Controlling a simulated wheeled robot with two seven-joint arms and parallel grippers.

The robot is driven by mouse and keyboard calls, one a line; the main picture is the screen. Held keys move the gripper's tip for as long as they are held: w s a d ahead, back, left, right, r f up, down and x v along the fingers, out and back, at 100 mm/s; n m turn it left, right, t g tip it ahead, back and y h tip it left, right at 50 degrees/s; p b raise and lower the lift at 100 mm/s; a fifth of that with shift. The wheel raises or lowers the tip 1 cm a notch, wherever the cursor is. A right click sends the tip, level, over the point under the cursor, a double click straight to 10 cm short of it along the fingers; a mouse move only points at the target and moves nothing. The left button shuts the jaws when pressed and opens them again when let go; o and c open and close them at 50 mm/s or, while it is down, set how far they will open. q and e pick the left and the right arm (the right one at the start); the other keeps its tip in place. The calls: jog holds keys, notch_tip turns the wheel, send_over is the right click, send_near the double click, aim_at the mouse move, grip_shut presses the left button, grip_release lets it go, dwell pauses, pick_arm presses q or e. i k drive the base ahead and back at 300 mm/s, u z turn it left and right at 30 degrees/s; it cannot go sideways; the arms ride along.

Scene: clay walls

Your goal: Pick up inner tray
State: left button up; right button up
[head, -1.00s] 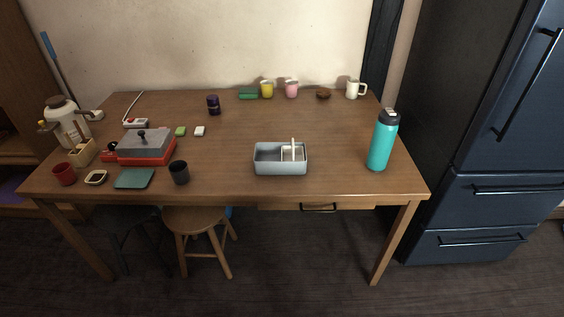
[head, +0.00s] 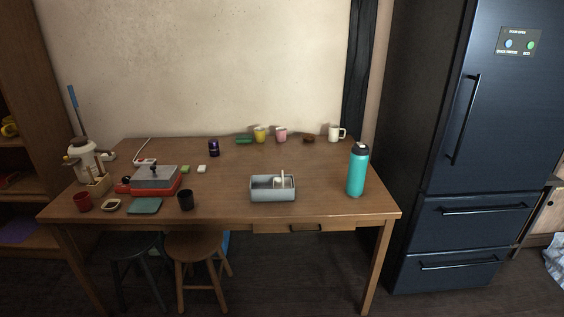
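A grey-blue rectangular box (head: 273,195) stands on the wooden table near its front edge, right of the middle. Inside it, toward the right, sits a small pale inner tray (head: 283,184) with an upright light handle. The box walls hide the lower part of the inner tray. Neither of my grippers shows in the head view.
A teal bottle (head: 357,171) stands right of the box. A dark cup (head: 185,200), a green mat (head: 145,206) and a red grill (head: 153,181) are to the left. Stools (head: 195,247) stand under the table (head: 230,211). A dark fridge (head: 450,150) is on the right.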

aim_at(283, 182)
jog(key=u, duration=0.4)
jog(key=i, duration=0.85)
jog(key=u, duration=0.1)
